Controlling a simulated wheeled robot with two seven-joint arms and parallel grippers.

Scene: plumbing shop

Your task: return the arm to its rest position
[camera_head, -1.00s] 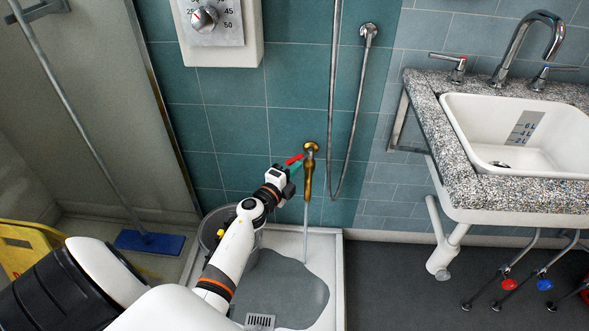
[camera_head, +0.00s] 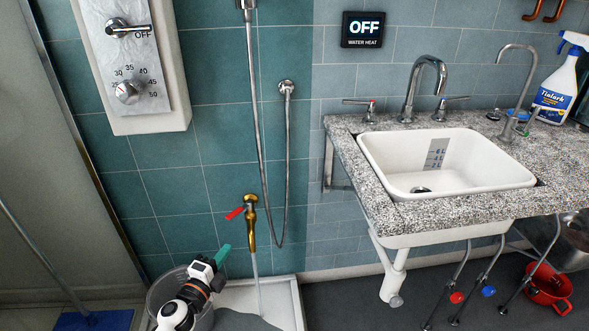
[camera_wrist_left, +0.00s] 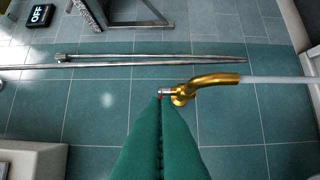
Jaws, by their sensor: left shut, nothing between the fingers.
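My left gripper (camera_head: 223,254) shows at lower left in the head view, its green fingers shut and empty. It is below and left of the brass tap (camera_head: 251,225), apart from it. The tap has a red lever (camera_head: 235,213) pointing left, and a stream of water (camera_head: 258,270) falls from its spout. In the left wrist view the shut green fingers (camera_wrist_left: 158,105) point toward the wall, with the brass tap (camera_wrist_left: 210,83) beyond their tips; the lever there is mostly hidden. My right gripper is not in view.
A grey bucket (camera_head: 158,296) stands beside and partly behind my left arm. The white shower tray (camera_head: 290,290) holds water. A granite counter with a white sink (camera_head: 377,150) stands at right.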

